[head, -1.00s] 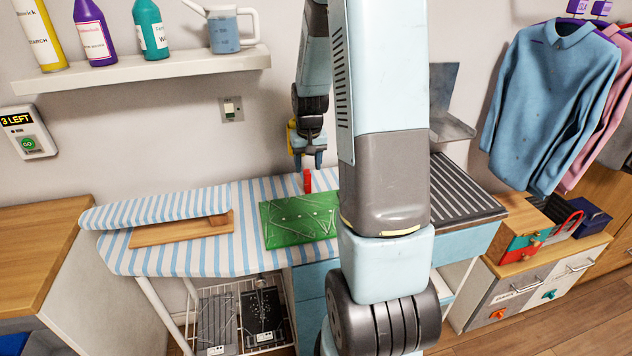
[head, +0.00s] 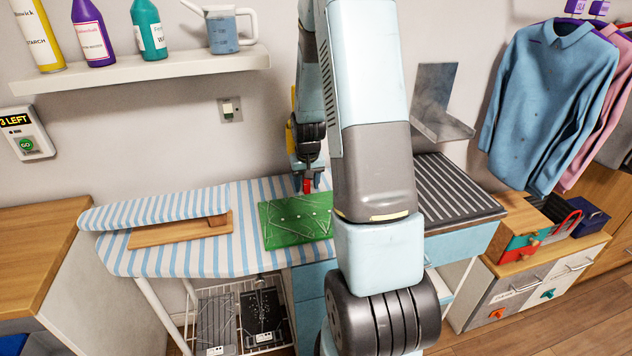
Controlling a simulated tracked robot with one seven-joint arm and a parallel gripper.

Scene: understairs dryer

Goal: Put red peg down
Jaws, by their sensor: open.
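The red peg (head: 307,186) stands upright at the far right part of the green board (head: 286,236), which lies on the striped ironing board. My gripper (head: 306,183) is directly over the peg, pointing down, with its open fingertips on either side of the peg's upper part. The fingers hide part of the peg. I cannot tell whether the fingertips touch it. The peg's foot is small in view, and I cannot tell if it sits in a hole.
The striped ironing board (head: 180,260) has a wooden sleeve board (head: 180,232) at left. A dark ribbed mat (head: 455,190) and a grey metal bracket (head: 440,115) are to the right. A shelf (head: 140,73) with bottles hangs above. My arm hides the middle.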

